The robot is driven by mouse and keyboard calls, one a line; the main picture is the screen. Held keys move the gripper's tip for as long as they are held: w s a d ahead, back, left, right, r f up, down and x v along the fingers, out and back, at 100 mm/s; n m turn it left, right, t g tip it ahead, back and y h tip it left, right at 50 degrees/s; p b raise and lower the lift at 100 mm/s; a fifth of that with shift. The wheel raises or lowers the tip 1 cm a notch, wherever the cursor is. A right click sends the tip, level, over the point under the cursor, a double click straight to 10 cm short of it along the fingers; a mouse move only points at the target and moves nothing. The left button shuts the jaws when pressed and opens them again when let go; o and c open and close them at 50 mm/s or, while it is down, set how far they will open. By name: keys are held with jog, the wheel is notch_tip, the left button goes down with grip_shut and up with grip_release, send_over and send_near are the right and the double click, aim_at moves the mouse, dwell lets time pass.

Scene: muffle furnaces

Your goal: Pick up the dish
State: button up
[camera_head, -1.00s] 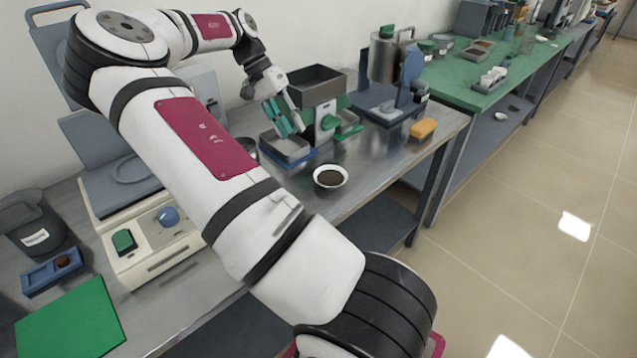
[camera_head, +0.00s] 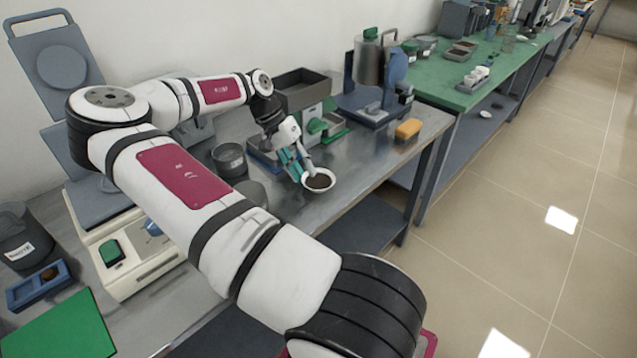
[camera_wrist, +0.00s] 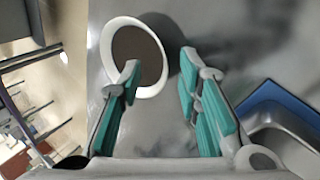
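The dish (camera_head: 319,181) is a small round white bowl with dark brown contents, standing on the metal table near its front edge. My gripper (camera_head: 303,176) is at the dish's left side in the head view, its teal-padded fingers pointing down. In the wrist view the dish (camera_wrist: 137,55) lies beyond the fingertips, left of the middle. There my gripper (camera_wrist: 158,78) shows its two fingers well apart with nothing held between them. The left fingertip overlaps the dish's rim in the picture; I cannot tell whether it touches.
A blue-rimmed metal tray (camera_wrist: 285,125) is close to my right finger in the wrist view. A grey and green machine (camera_head: 305,98) stands behind the gripper. A dark round pot (camera_head: 229,159) stands to the left.

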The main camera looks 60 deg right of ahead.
jog(key=shift+s+f, duration=0.2)
jog(key=shift+f, duration=0.1)
jog(key=shift+c, duration=0.5)
grip_shut()
jog(key=shift+r, duration=0.8)
notch_tip(320, 180, up, 2)
jog(key=shift+r, duration=0.1)
jog(key=s+a, duration=0.2)
jog(key=s, duration=0.5)
jog(key=s+a+r, duration=0.1)
jog(key=s, duration=0.7)
jog(key=shift+s+a+p, duration=0.25)
jog(key=shift+a+p, duration=0.15)
jog(key=shift+p, duration=0.05)
